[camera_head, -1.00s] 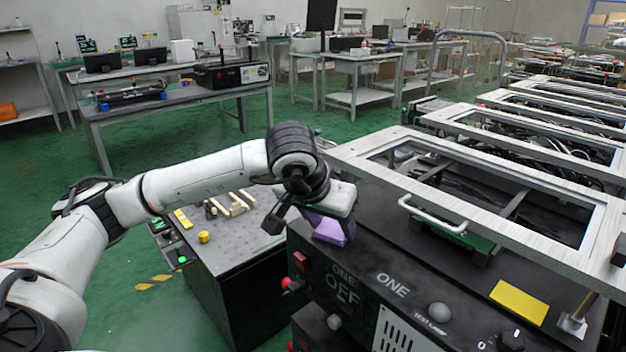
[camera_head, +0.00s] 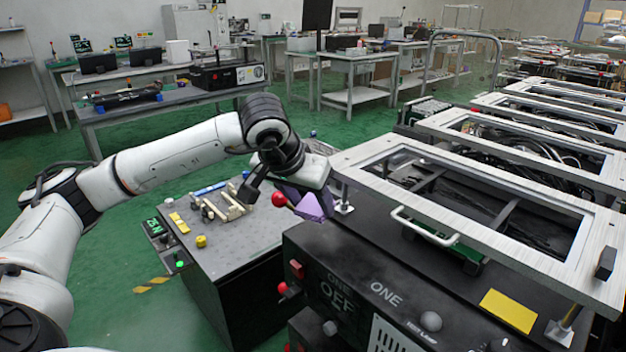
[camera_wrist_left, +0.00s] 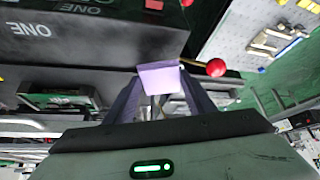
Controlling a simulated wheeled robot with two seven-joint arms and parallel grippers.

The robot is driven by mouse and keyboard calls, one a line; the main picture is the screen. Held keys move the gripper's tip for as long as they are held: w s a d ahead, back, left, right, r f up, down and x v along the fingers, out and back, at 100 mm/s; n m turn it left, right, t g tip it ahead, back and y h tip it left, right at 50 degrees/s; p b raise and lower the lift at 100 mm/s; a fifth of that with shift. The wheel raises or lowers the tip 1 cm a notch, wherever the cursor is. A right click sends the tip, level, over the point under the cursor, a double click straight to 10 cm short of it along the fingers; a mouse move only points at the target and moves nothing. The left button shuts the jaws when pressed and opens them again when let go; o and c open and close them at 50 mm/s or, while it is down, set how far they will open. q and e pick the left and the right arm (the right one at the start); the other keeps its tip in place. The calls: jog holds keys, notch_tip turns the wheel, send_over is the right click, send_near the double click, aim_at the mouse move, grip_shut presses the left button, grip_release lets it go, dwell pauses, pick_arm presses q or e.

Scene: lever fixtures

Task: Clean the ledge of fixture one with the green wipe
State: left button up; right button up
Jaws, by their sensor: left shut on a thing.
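Fixture one is a black box (camera_head: 355,265) marked ONE, with a pale metal frame lid (camera_head: 480,215) and a white bar handle. Its ledge (camera_head: 440,275) is the dark top strip in front of the lid, with a yellow patch (camera_head: 508,310) near the right end. My left gripper (camera_head: 304,200) is shut on a lavender wipe (camera_head: 313,208), at the far left corner of fixture one. In the left wrist view the lavender wipe (camera_wrist_left: 160,78) sits between the fingers, beside the black box. I see no wipe that is clearly green. My right gripper is not in view.
A red ball knob (camera_head: 279,199) is close to the left gripper; it also shows in the left wrist view (camera_wrist_left: 216,67). A grey-topped bench (camera_head: 215,240) with small parts stands left of fixture one. More framed fixtures (camera_head: 520,145) stand behind. Green floor is free at left.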

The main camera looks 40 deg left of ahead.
pick_arm(q)
jog(key=shift+r+p, duration=0.85)
jog(key=shift+r, duration=0.55)
